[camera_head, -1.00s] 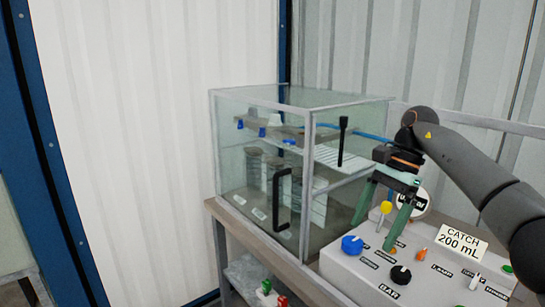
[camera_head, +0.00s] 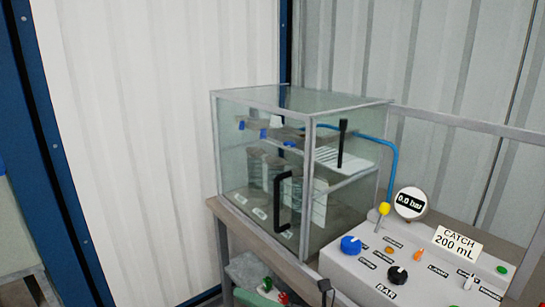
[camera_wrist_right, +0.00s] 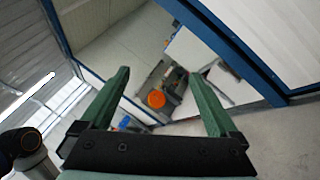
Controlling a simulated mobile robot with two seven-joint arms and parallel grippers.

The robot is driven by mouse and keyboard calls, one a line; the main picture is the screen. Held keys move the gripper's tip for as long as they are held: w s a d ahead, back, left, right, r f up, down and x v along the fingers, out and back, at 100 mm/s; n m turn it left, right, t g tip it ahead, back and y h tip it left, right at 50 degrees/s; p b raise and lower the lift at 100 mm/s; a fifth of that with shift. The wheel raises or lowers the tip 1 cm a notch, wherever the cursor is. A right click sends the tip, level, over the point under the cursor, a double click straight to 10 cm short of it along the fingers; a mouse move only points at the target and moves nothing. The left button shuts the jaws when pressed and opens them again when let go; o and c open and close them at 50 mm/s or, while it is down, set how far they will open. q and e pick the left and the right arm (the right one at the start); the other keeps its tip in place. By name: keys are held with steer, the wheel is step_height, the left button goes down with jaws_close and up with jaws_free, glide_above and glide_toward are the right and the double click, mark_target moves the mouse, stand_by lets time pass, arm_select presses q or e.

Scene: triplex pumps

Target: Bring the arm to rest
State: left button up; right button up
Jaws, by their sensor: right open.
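My right gripper (camera_wrist_right: 160,76) is open and empty in the right wrist view, its two green fingers apart. In the head view only a bit of it seems to show at the bottom edge, mostly cut off. The right wrist view looks across a floor with blue frame posts and an orange round thing (camera_wrist_right: 156,99) between the fingers, well beyond them. My left gripper is in neither view.
A glass cabinet (camera_head: 262,165) with a black handle stands on a bench. Right of it is a control panel (camera_head: 345,262) with knobs, a yellow-tipped lever (camera_head: 384,209), a gauge (camera_head: 410,202) reading 0.0 bar and a sign (camera_head: 457,241) reading CATCH 200 mL.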

steer(key=s+d+f+m+t+h+p, duration=0.1)
steer(key=s+d+f+m+t+h, duration=0.2)
steer(key=d+f+m+h, duration=0.5)
steer(key=s+d+f+m+t+h, duration=0.2)
steer(key=s+d+f+m, duration=0.15)
steer(key=m, duration=0.85)
steer(key=s+d+f+m+t+h+p, duration=0.1)
steer(key=s+d+f+m+t+h, duration=0.35)
steer(key=m, duration=0.55)
steer(key=s+d+f+m+g+h, duration=0.1)
steer(key=s+d+f+m+g, duration=0.1)
steer(key=s+f+m+g, duration=0.1)
steer(key=s+d+f+m+g+h, duration=0.2)
steer(key=s+f, duration=0.3)
steer(key=s, duration=0.3)
steer(key=shift+s+d+m+g, duration=0.25)
steer(key=shift+d+m+g, duration=0.2)
steer(key=shift+d+m, duration=0.4)
steer(key=shift+a+f, duration=0.1)
steer(key=shift+a, duration=0.05)
steer(key=shift+c, duration=0.4)
